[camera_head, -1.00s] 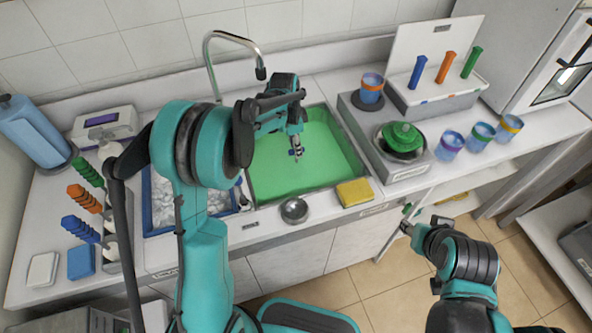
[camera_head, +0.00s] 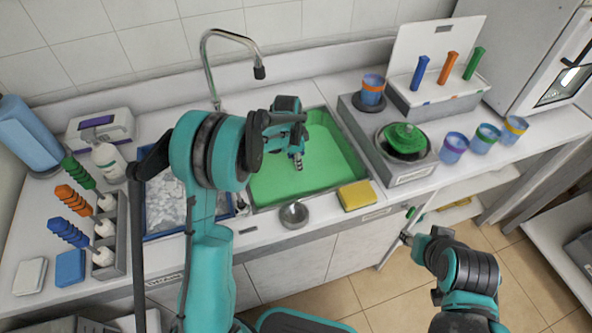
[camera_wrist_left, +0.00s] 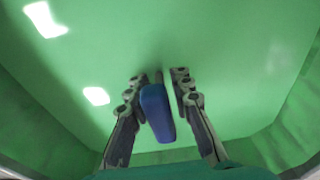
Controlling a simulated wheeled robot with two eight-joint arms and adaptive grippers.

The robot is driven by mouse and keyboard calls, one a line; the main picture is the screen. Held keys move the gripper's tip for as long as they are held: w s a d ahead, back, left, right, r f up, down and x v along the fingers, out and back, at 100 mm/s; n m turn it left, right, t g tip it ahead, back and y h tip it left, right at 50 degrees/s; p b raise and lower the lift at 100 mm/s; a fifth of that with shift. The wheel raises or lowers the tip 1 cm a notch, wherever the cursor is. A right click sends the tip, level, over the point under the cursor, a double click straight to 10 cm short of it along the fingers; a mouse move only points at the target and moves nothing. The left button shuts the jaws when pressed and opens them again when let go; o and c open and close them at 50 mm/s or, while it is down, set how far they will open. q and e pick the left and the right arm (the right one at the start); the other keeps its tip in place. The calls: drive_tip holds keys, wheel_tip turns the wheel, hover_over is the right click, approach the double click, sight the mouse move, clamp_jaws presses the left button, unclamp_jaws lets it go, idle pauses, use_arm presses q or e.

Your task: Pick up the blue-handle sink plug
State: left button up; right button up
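The blue handle (camera_wrist_left: 157,112) of the sink plug stands up from the floor of the green sink in the left wrist view. My left gripper (camera_wrist_left: 160,90) is open, with one finger on each side of the handle. A gap shows between the handle and the right-hand finger; the left-hand finger is very close to it, and contact cannot be told. In the head view my left gripper (camera_head: 297,164) reaches down into the sink (camera_head: 325,175) and the plug cannot be made out. My right gripper (camera_head: 405,238) is low, in front of the counter, too small to read.
The faucet (camera_head: 222,55) arches behind.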

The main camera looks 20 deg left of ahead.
use_arm(q)
clamp_jaws()
drive_tip(key=shift+r+p, duration=0.3)
drive_tip(key=shift+r, duration=0.3)
drive_tip(key=r+p, duration=0.1)
drive_tip(key=r, duration=0.1)
drive_tip(key=d+r, duration=0.1)
drive_tip(key=shift+r+p, duration=0.35)
drive_tip(key=shift+p, duration=0.05)
drive_tip(key=s+d+r+p, duration=0.25)
drive_tip(key=d+r, duration=0.35)
drive_tip(key=d, duration=0.4)
wheel_tip(320, 180, up, 9)
drive_tip(key=p, duration=0.9)
drive_tip(key=shift+w+d+r+p, duration=0.2)
drive_tip(key=shift+w+d+p, duration=0.05)
drive_tip(key=shift+p, duration=0.15)
drive_tip(key=shift+r, duration=0.1)
